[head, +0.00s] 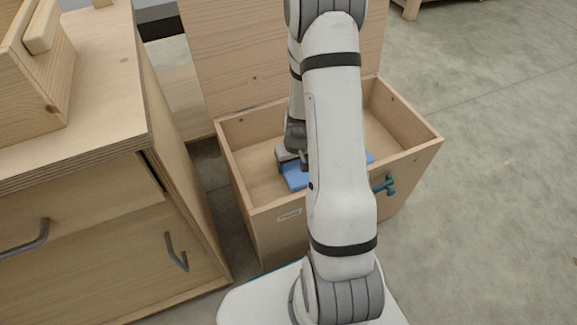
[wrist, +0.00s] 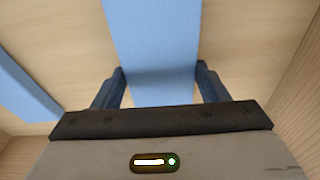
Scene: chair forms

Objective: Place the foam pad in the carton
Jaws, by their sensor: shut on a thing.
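The foam pad (wrist: 152,35) is a flat light-blue strip running between the fingers in the wrist view. My gripper (wrist: 160,72) is shut on it. In the head view my gripper (head: 297,157) is down inside an open wooden box, the carton (head: 241,135), with blue foam (head: 295,178) beside it. My arm hides the middle of the box and part of the foam. A second blue strip (wrist: 25,92) lies at the left in the wrist view, apart from the held pad. I cannot tell whether the held pad touches the box floor.
The box's raised lid (head: 245,60) stands at its back. A teal handle or latch (head: 384,185) is on its front. A wooden cabinet (head: 95,235) with dark handles stands close on the left, bearing a wooden box (head: 35,75). The concrete floor (head: 490,180) is clear on the right.

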